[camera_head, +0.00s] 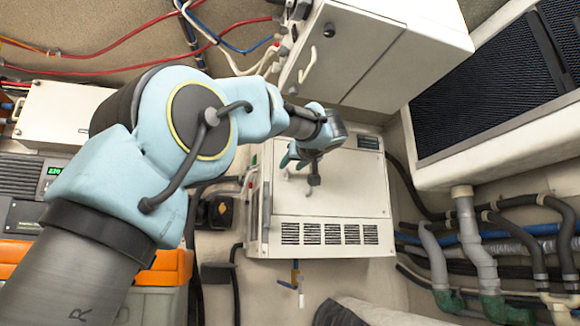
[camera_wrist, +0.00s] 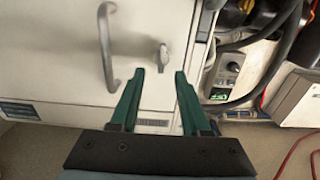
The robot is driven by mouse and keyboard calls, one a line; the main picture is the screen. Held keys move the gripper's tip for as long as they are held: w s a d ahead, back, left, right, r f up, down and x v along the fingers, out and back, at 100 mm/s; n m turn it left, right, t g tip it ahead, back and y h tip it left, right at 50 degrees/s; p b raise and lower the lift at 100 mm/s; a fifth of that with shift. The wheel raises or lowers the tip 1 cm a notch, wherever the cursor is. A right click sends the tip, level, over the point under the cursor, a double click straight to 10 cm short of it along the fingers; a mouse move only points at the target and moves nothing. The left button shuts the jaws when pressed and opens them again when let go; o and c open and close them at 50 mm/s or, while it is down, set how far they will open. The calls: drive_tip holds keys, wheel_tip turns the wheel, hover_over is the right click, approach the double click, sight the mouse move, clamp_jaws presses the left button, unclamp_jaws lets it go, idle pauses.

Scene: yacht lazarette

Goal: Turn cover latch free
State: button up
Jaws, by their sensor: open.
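The white cover (camera_wrist: 60,60) fills the left and middle of the wrist view. A small grey latch (camera_wrist: 163,55) stands out from it near its right edge. My gripper (camera_wrist: 159,73) has two green fingers, spread apart and empty. In the wrist view, the latch appears just beyond the fingertips, between their lines; I cannot tell whether they touch it. In the head view, my gripper (camera_head: 299,158) is in front of the upper part of a white cabinet (camera_head: 350,190) with a row of vents. My wrist hides part of the cabinet there.
A curved grey handle (camera_wrist: 107,45) is left of the latch. Cables and dark fittings (camera_wrist: 245,70) crowd the right of the wrist view. In the head view, a white locker (camera_head: 390,50) hangs above, and pipes (camera_head: 475,240) run at the right.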

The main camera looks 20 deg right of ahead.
drive_tip(key=shift+w+d, duration=0.1)
drive_tip(key=shift+w, duration=1)
clamp_jaws()
